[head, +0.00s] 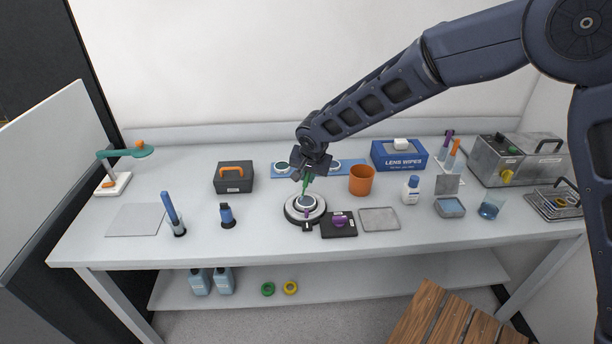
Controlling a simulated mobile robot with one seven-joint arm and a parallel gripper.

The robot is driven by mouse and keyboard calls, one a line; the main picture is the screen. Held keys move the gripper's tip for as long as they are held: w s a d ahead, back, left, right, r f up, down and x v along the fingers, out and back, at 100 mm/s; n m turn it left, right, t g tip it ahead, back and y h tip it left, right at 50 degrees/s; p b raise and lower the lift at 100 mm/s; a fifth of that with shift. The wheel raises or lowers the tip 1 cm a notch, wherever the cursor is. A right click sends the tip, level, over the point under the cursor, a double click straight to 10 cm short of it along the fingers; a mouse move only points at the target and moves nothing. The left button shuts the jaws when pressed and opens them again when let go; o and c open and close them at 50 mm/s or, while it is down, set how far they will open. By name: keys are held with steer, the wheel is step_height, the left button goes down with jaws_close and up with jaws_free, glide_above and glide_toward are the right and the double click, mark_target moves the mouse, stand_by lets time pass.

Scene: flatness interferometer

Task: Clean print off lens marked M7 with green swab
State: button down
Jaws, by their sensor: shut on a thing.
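My gripper (308,174) is shut on the green swab (305,186). The swab points down, its lower end close to a round lens (307,202); I cannot tell whether it touches. The lens sits on a round white stage with a dark rim (291,212) near the middle of the table. A small dark tag (307,227) stands at the stage's front; its mark is too small to read, so I cannot confirm M7. No print on the lens can be made out.
Behind the stage lies a blue strip (347,163) with round pieces, partly hidden by my gripper. An orange cup (361,180), a black block with a purple knob (339,224) and a grey tray (380,219) stand close right.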

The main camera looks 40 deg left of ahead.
steer(key=shift+w+d+f, duration=0.1)
steer(key=shift+w+d, duration=0.65)
stand_by(0.4)
stand_by(0.4)
steer(key=shift+r, duration=0.55)
steer(key=shift+s+a, duration=0.15)
steer(key=shift+s+a, duration=0.85)
steer(key=shift+s, duration=0.05)
steer(key=shift+f, duration=0.5)
stand_by(0.4)
steer(key=shift+w+d, duration=0.85)
steer(key=shift+w, duration=0.05)
stand_by(0.5)
steer(key=shift+w+d, duration=0.15)
steer(key=shift+r, duration=0.1)
stand_by(0.3)
